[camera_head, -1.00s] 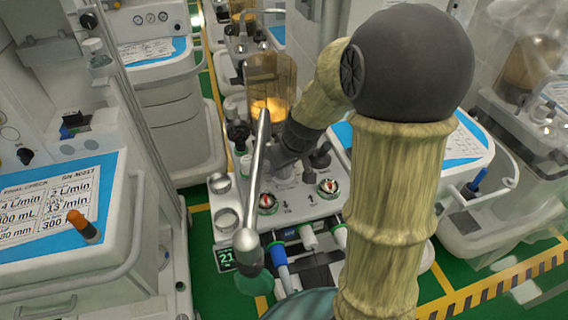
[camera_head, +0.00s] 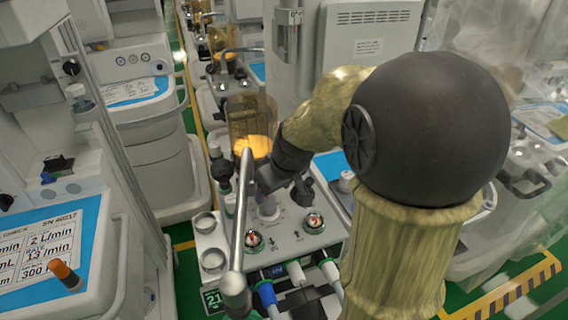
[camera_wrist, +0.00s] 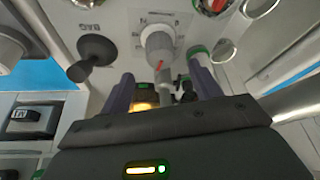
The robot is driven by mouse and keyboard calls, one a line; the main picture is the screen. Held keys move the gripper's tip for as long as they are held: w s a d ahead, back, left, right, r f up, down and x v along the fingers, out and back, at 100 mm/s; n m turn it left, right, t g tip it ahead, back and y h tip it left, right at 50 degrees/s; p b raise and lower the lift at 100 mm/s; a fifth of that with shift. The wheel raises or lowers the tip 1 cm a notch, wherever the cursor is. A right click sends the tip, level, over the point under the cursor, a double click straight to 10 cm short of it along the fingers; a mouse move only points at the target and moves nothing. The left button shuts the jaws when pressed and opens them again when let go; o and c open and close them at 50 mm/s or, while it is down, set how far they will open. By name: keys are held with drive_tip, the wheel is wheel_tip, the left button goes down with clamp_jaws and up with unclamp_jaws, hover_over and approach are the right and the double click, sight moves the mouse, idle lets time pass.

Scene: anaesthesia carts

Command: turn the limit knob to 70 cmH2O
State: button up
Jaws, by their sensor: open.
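The limit knob (camera_wrist: 158,42) is a grey-white ribbed knob with a red pointer, standing on the pale panel in the wrist view. Scale marks beside it are too small to read. In the head view a pale knob (camera_head: 268,208), apparently the same one, shows just below my gripper (camera_head: 263,184). In the wrist view my gripper (camera_wrist: 162,72) is open, its two dark fingers reaching toward the panel on either side of the knob's lower end. No finger visibly touches the knob. My arm hides part of the panel in the head view.
A black knob (camera_wrist: 92,52) beside the BAG label stands left of the limit knob. An amber canister (camera_head: 252,125) stands behind my gripper. A metal rod (camera_head: 241,220) rises at the left.

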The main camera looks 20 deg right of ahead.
drive_tip(key=p+v, duration=0.1)
drive_tip(key=v, duration=0.9)
drive_tip(key=shift+a, duration=0.1)
drive_tip(key=s+f+m, duration=0.1)
drive_tip(key=s+f, duration=0.1)
drive_tip(key=f, duration=0.2)
drive_tip(key=s+a+f+m+g+h, duration=0.1)
drive_tip(key=s+f, duration=0.2)
drive_tip(key=f, duration=0.2)
drive_tip(key=s+a+f+m, duration=0.1)
drive_tip(key=s+f+m, duration=0.1)
drive_tip(key=f, duration=0.3)
drive_tip(key=shift+s+a+f+g+h, duration=0.2)
drive_tip(key=shift+s+a+g+h, duration=0.1)
drive_tip(key=shift+g, duration=0.1)
